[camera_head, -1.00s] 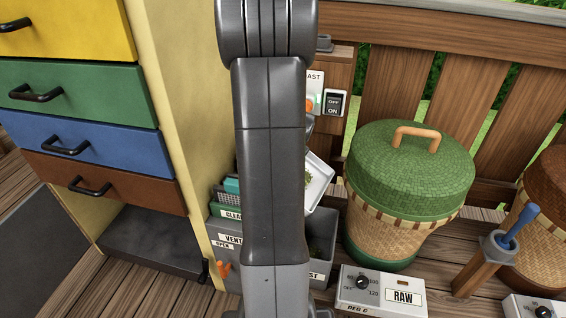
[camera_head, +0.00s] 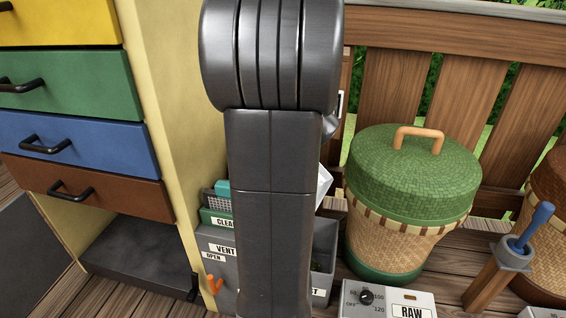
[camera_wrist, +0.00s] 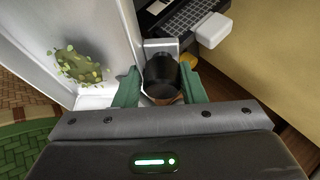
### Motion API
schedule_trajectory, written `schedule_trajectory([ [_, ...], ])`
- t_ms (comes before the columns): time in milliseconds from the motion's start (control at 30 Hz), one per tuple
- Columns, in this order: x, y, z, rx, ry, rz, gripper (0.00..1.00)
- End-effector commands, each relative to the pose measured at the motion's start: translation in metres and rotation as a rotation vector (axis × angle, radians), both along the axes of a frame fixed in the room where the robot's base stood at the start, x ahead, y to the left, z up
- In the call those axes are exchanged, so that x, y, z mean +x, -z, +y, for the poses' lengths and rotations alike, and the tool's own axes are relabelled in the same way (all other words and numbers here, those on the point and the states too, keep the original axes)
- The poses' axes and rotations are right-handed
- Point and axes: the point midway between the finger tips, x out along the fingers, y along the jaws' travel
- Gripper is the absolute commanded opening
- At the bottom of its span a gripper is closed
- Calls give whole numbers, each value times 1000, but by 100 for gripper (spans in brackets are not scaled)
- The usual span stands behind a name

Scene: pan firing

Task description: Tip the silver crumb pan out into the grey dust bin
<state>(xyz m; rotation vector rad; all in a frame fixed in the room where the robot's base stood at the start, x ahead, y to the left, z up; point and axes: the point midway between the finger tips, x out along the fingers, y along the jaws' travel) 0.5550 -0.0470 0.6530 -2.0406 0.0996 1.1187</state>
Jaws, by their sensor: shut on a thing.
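My gripper (camera_wrist: 159,82) has its green fingers shut on the dark round handle (camera_wrist: 161,68) of the silver crumb pan. The pan (camera_wrist: 118,38) fills the left of the wrist view, with a clump of green leafy crumbs (camera_wrist: 78,62) against its pale inside. In the head view, my arm hides the gripper and most of the pan; only a slanted pale edge of the pan (camera_head: 324,182) shows right of the arm. The grey dust bin (camera_head: 327,245) stands below that edge, partly behind my arm, its label mostly covered. I cannot tell whether the pan is directly over its opening.
A grey box marked VENT (camera_head: 222,262) with an orange lever stands left of my arm. A green-lidded basket (camera_head: 410,190) and a RAW dial box (camera_head: 420,297) stand to the right. The drawer cabinet (camera_head: 80,140) is at the left, a wooden fence (camera_head: 465,95) behind.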

Motion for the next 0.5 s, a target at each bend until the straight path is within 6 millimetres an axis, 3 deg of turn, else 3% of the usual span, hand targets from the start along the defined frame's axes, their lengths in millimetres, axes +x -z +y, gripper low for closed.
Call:
schedule_trajectory([
  [500, -16, -16, -31, 222, 7, -132, 0],
])
